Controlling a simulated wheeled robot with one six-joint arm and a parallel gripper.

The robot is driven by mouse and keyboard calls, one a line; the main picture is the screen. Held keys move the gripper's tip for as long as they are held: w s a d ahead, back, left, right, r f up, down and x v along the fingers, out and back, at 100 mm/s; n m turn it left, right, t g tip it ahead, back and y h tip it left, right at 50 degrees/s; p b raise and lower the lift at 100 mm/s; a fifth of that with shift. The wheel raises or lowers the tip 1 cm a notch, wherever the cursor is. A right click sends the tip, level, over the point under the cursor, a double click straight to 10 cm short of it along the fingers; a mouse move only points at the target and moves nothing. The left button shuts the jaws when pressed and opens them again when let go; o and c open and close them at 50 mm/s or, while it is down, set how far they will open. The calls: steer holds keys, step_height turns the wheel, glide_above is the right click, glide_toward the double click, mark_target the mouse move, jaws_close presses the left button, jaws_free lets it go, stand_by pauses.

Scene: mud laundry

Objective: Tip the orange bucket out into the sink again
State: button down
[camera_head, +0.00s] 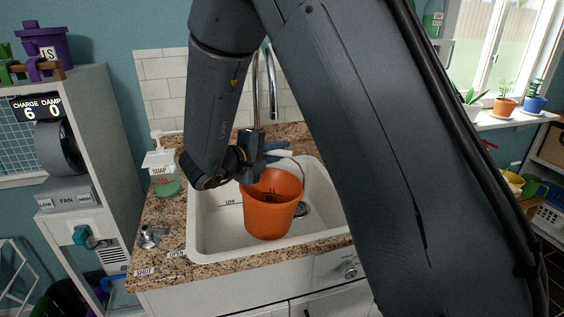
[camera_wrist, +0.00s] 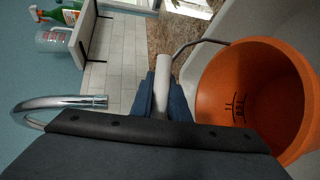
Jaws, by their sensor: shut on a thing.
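The orange bucket (camera_head: 270,208) is upright within the white sink (camera_head: 222,226); I cannot tell whether it touches the basin floor. In the wrist view the bucket (camera_wrist: 222,82) shows its open mouth on the right, with dark marks on the inner wall and no visible contents. My gripper (camera_head: 279,153) is above the bucket's back rim, its blue fingers shut on the pale grip of the bucket's wire handle. In the wrist view the grip (camera_wrist: 163,75) lies between the fingers and the dark wire runs from it to the bucket.
The chrome tap (camera_head: 272,85) rises behind my gripper. A soap dispenser (camera_head: 163,170) stands left of the sink on the granite counter (camera_head: 160,215). A small metal fitting (camera_head: 149,236) sits at the front left. My arm covers the sink's right side.

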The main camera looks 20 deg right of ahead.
steer(key=r+p, duration=0.1)
steer(key=p, duration=0.1)
steer(key=a+r+h+p, duration=0.1)
steer(key=p, duration=0.2)
steer(key=shift+w+r+n, duration=0.2)
steer(key=shift+r+n, duration=0.1)
steer(key=shift+n, duration=0.1)
steer(key=shift+a, duration=0.1)
stand_by(1.2)
